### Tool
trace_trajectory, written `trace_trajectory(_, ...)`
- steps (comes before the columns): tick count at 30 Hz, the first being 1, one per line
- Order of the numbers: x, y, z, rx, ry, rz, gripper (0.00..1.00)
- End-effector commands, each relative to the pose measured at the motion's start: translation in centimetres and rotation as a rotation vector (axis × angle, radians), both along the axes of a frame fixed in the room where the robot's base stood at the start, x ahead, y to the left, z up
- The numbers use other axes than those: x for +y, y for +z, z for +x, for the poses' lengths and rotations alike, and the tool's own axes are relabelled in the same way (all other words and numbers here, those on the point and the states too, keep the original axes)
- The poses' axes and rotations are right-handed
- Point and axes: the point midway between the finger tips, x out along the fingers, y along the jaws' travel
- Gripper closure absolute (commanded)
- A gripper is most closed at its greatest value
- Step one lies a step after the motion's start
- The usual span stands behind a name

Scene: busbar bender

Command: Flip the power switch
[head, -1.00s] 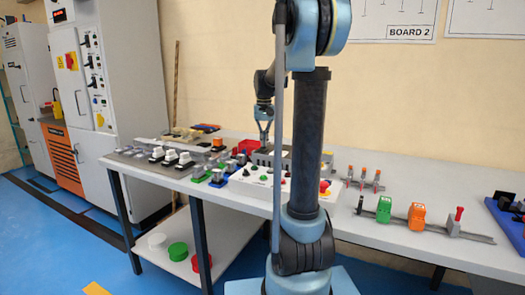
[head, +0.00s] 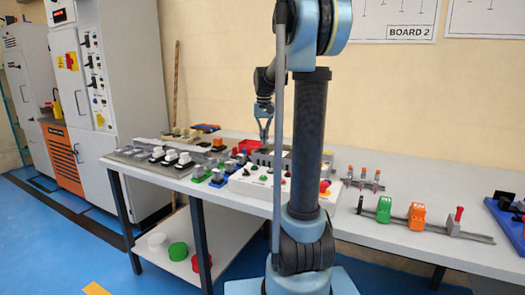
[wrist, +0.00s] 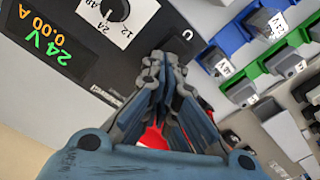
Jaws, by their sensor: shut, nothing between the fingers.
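A dark power supply unit (wrist: 72,62) shows in the wrist view, with a green 24V readout, an orange 0.00 A readout and a black dial (wrist: 115,10) on a white plate. A small pale-outlined part (wrist: 187,35) sits near the unit's edge; I cannot tell whether it is the power switch. My gripper (wrist: 163,62) is shut and empty, its tips just below this part in the picture; contact cannot be told. In the head view my gripper (head: 264,140) is over the bench, by a grey block with slots (head: 262,158).
Blue and green terminal blocks (wrist: 270,65) lie right of the gripper in the wrist view. A red item (wrist: 153,138) is partly hidden behind the fingers. The bench (head: 360,222) also holds a white control box (head: 258,190) and orange and green parts (head: 416,215) on a rail.

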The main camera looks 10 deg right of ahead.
Motion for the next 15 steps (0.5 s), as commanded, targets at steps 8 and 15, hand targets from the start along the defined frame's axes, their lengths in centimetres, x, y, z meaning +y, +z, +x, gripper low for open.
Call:
trace_trajectory(8, 0.0, 1.8, 0.0, 0.0, 0.0, 0.0, 1.0)
trace_trajectory(15, 0.0, 3.4, 0.0, 0.0, 0.0, 0.0, 1.0)
